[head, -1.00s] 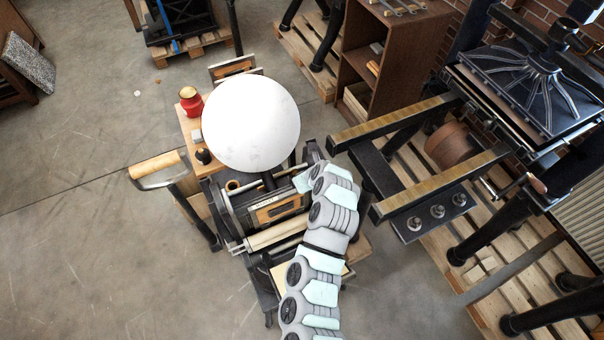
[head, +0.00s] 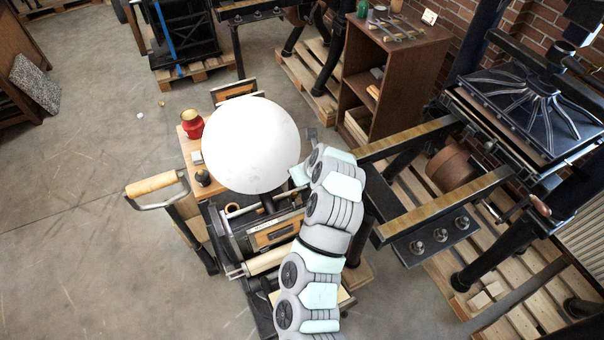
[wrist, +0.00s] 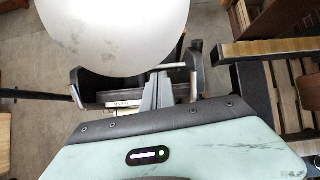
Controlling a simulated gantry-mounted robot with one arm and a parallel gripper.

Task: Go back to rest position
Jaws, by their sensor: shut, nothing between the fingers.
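My gripper (wrist: 158,92) shows in the wrist view with its two grey fingers together and nothing between them. It points at the small hand press, just below the white round disc (wrist: 118,30). In the head view the disc (head: 250,145) stands over the press (head: 262,235). My arm comes up from the bottom, over the right side of the press, and its end is beside the disc's lower right edge. My fingers cannot be made out in the head view. Whether they touch the press cannot be told.
A large black press (head: 520,100) with two long rails stands on a pallet at the right. A wooden cabinet (head: 395,75) stands behind. A red jar (head: 192,124) sits left of the disc, and a roller handle (head: 150,185) sticks out left. Open floor lies at the left.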

